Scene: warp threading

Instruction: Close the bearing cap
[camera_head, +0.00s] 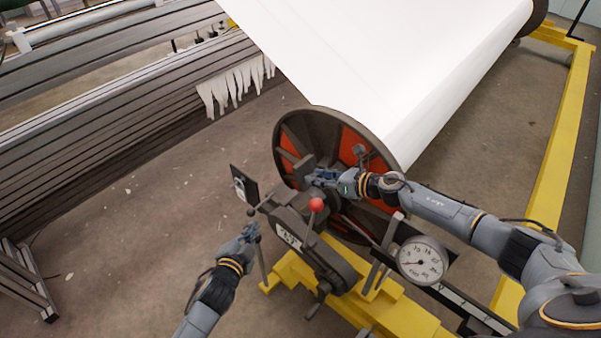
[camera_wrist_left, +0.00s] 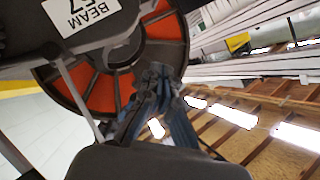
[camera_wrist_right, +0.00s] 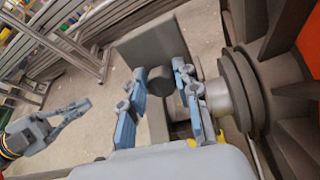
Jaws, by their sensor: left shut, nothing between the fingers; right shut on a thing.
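The bearing cap (camera_head: 303,168) looks like a dark grey block beside the hub of the big beam flange; it also shows in the right wrist view (camera_wrist_right: 160,45). My right gripper (camera_head: 316,178) is at the block. In the right wrist view its blue fingers (camera_wrist_right: 162,100) stand either side of a dark round knob (camera_wrist_right: 160,80), next to the silver shaft (camera_wrist_right: 217,97). The fingers partly hide the bearing, so I cannot tell how far the cap sits down. My left gripper (camera_head: 251,232) is shut and empty, left of the bearing stand, near a thin rod.
A red ball-ended lever (camera_head: 316,204) and a round dial gauge (camera_head: 422,260) stand near my right arm. A dark upright plate (camera_head: 244,186) is at the left of the stand. Yellow frame (camera_head: 560,140) lies right.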

